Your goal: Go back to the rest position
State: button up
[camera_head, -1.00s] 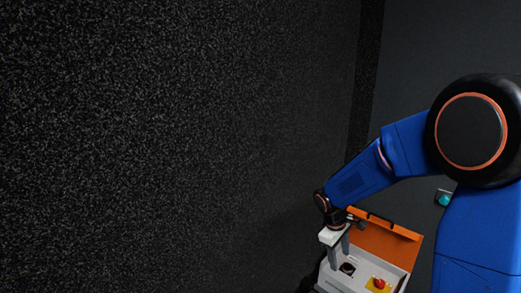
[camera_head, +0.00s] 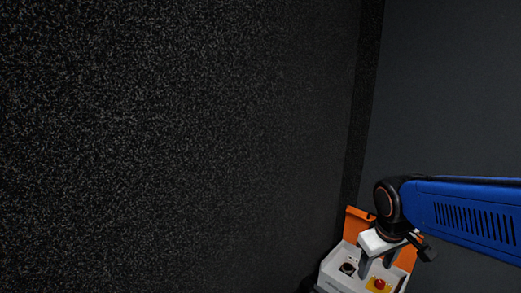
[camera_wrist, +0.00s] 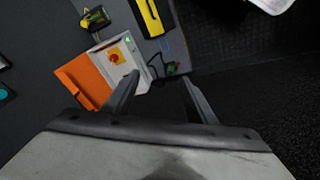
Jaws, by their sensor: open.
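My gripper (camera_head: 375,268) is open and empty, with its two grey fingers pointing down. In the head view it overlaps a light grey box with an open orange lid (camera_head: 357,218). The box carries a red button (camera_head: 380,284) on a yellow plate and a dark round part (camera_head: 348,268). In the wrist view the fingers (camera_wrist: 160,80) are spread apart with nothing between them. The box (camera_wrist: 130,68) and its orange lid (camera_wrist: 82,80) lie beyond the left finger, which hides part of the box. A green light shows on the box.
The wrist view shows a yellow and black object (camera_wrist: 150,16), a small yellow-green item (camera_wrist: 95,18) and a small item with a cable (camera_wrist: 172,68) near the box. A white object (camera_wrist: 270,4) is at the top right. A dark speckled wall (camera_head: 180,140) fills the head view's left.

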jog(key=s+r+m+t+y, duration=0.1)
jog(key=s+r+m+t, duration=0.1)
jog(key=s, duration=1)
jog(key=shift+s+a+m, duration=0.15)
jog(key=shift+a+m, duration=0.1)
jog(key=shift+m, duration=0.35)
jog(key=shift+r, duration=0.1)
